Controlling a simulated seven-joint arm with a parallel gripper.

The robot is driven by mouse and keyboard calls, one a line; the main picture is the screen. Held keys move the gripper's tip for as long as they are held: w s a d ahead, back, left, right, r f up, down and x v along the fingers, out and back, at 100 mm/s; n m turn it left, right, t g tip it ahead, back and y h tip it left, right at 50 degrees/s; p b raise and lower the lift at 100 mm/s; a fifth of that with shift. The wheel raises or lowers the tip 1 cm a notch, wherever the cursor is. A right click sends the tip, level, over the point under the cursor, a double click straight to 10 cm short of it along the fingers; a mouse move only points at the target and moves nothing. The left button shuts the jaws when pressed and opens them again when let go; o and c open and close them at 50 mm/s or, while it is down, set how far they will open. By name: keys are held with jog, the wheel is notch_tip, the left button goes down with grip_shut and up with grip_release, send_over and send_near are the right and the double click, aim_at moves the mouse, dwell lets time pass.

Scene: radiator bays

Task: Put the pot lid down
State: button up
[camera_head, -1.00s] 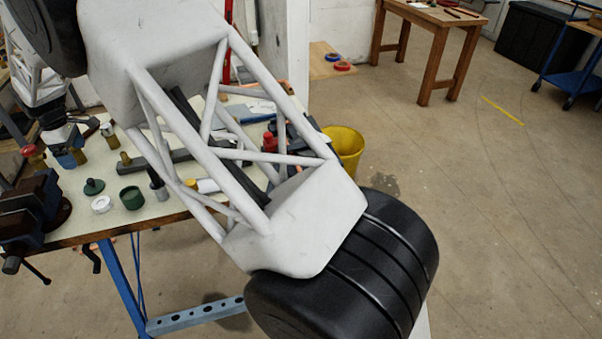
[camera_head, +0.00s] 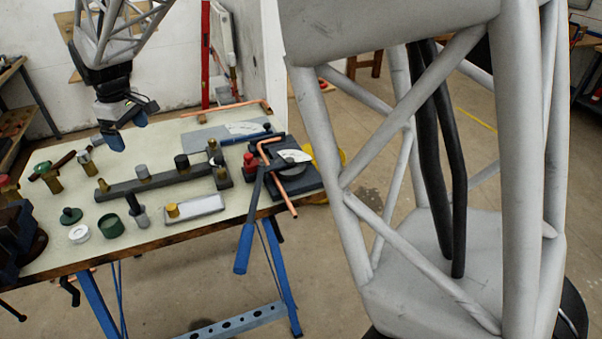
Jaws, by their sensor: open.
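The pot lid (camera_head: 71,215), dark green and round with a small knob on top, lies on the bench top at the front left. It is beside the open green pot (camera_head: 110,226), apart from it, and behind a white ring (camera_head: 79,233). My gripper (camera_head: 126,132), with blue fingertips, is at the upper left over the back of the bench. Its fingers are apart and nothing shows between them. It is well clear of the lid and the pot.
The bench (camera_head: 45,262) carries a dark bar (camera_head: 160,180) with several fittings. A pipe bender with a blue handle (camera_head: 243,248) overhangs the right front edge. A vice (camera_head: 15,235) stands at the left. A grey plate (camera_head: 203,137) lies at the back. My arm hides much of the right.

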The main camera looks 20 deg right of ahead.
jog(key=s+d+r+m+t, duration=0.1)
jog(key=s+d+r+m, duration=0.15)
jog(key=s+d, duration=0.7)
jog(key=s+d+r+m, duration=0.2)
jog(key=s+d+m, duration=0.2)
jog(key=s+d, duration=0.5)
jog(key=s+d+f+m, duration=0.2)
jog(key=s+d, duration=0.4)
jog(key=s, duration=0.4)
jog(key=s+d+f+m, duration=0.3)
jog(key=s+d, duration=0.3)
jog(key=s, duration=0.4)
jog(key=shift+s+t, duration=0.15)
jog(key=shift+t, duration=0.25)
